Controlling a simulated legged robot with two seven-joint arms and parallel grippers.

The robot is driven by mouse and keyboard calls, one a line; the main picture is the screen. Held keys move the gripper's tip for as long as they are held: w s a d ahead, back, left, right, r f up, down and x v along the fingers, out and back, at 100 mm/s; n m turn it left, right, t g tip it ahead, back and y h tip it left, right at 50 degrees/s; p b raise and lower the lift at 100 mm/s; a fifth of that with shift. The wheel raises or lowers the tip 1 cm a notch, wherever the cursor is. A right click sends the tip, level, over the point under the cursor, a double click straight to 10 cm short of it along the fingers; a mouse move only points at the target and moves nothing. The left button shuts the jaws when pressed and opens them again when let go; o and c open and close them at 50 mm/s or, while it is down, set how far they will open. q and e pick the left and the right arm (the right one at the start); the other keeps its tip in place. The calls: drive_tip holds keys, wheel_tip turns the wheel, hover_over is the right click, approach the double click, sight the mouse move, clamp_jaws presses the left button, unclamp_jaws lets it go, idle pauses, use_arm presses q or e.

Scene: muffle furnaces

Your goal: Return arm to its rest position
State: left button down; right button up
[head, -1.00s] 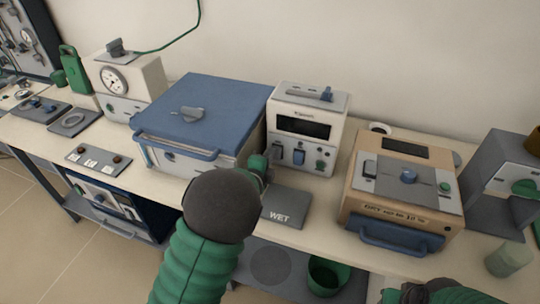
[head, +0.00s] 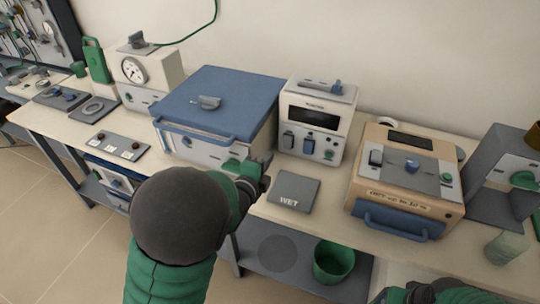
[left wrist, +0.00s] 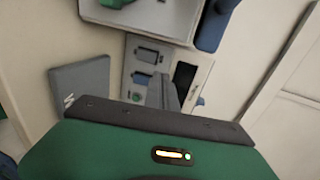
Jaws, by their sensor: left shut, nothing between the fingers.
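My left arm comes in from the bottom left in the head view. Its gripper (head: 259,178) is shut and empty in front of the blue-lidded furnace (head: 217,104), left of the grey WET pad (head: 294,191). In the left wrist view the shut fingers (left wrist: 163,92) show in front of the white control box, with nothing held. My right arm (head: 435,292) shows only at the bottom right edge; its fingertips cannot be made out.
The white control box (head: 316,117) stands behind the pad. A tan furnace (head: 404,180) with a blue handle is to the right, beside a grey stand (head: 500,190). A green bin (head: 334,262) is on the lower shelf. Free bench lies around the WET pad.

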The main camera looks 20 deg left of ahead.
use_arm(q)
drive_tip(key=shift+w+f, duration=0.1)
drive_tip(key=shift+w, duration=0.1)
drive_tip(key=shift+s, duration=0.1)
drive_tip(key=s+d+f+n+g+p, duration=0.1)
drive_tip(key=s+n+g+p, duration=0.9)
drive_tip(key=s+n, duration=0.8)
drive_tip(key=s+g, duration=0.2)
drive_tip(key=s, duration=0.3)
drive_tip(key=shift+s+f+g+y, duration=0.25)
drive_tip(key=shift+s+g+y, duration=0.05)
drive_tip(key=shift+s+g, duration=0.1)
drive_tip(key=shift+d, duration=0.1)
